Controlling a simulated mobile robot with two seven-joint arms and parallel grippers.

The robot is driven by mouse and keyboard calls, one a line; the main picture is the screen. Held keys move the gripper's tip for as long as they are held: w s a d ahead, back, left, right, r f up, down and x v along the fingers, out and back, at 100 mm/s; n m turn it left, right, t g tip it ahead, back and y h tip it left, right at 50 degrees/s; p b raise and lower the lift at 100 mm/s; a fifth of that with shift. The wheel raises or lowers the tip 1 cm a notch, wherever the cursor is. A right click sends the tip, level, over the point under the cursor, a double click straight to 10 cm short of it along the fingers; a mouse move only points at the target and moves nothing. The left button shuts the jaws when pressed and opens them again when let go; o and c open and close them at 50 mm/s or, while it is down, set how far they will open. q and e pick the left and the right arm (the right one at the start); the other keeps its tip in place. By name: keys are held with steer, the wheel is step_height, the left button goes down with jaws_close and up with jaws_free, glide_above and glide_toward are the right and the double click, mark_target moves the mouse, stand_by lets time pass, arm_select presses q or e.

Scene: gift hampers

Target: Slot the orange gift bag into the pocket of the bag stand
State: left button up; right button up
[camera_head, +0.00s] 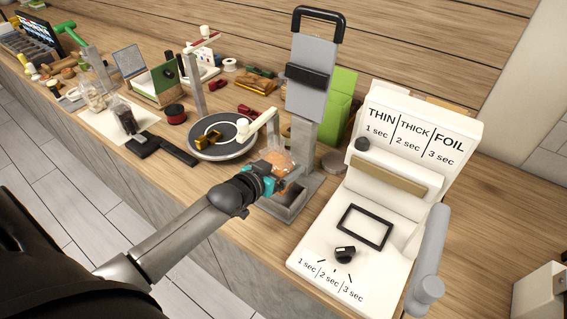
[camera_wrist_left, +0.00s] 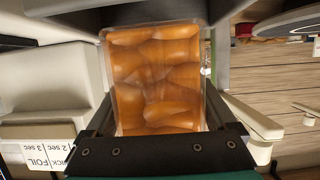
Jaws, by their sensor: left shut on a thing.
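The orange gift bag (camera_head: 281,160) is a clear bag with orange contents. It also fills the middle of the left wrist view (camera_wrist_left: 157,80). My left gripper (camera_head: 272,176) is shut on it, with one finger (camera_wrist_left: 157,122) on each side of the bag. The bag stand (camera_head: 304,137) is a grey post with a tilted plate, a black handle on top and an open, low grey box at its foot. The bag is beside the post, above or at the near side of that box; how deep it sits cannot be told. My right gripper is not in view.
A white sealer (camera_head: 400,180) with a grey lever stands close on the right. A round dark turntable (camera_head: 222,136) with a white arm is on the left. A green box (camera_head: 341,98) stands behind the stand. The wooden counter's left part is cluttered with tools.

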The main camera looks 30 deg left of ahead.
arm_select(q)
steer(key=shift+f+b, duration=1.1)
steer(key=shift+f, duration=1.05)
stand_by(2.3)
steer(key=o, duration=1.2)
steer(key=shift+s+f, duration=0.1)
steer(key=shift+f, duration=0.1)
steer(key=shift+s+r, duration=0.15)
steer(key=shift+s, duration=0.4)
steer(key=v, duration=0.4)
steer(key=p+v, duration=0.1)
steer(key=v, duration=0.4)
steer(key=p+v, duration=0.1)
steer(key=v, duration=0.4)
steer(key=shift+r, duration=0.35)
steer(key=shift+w, duration=0.1)
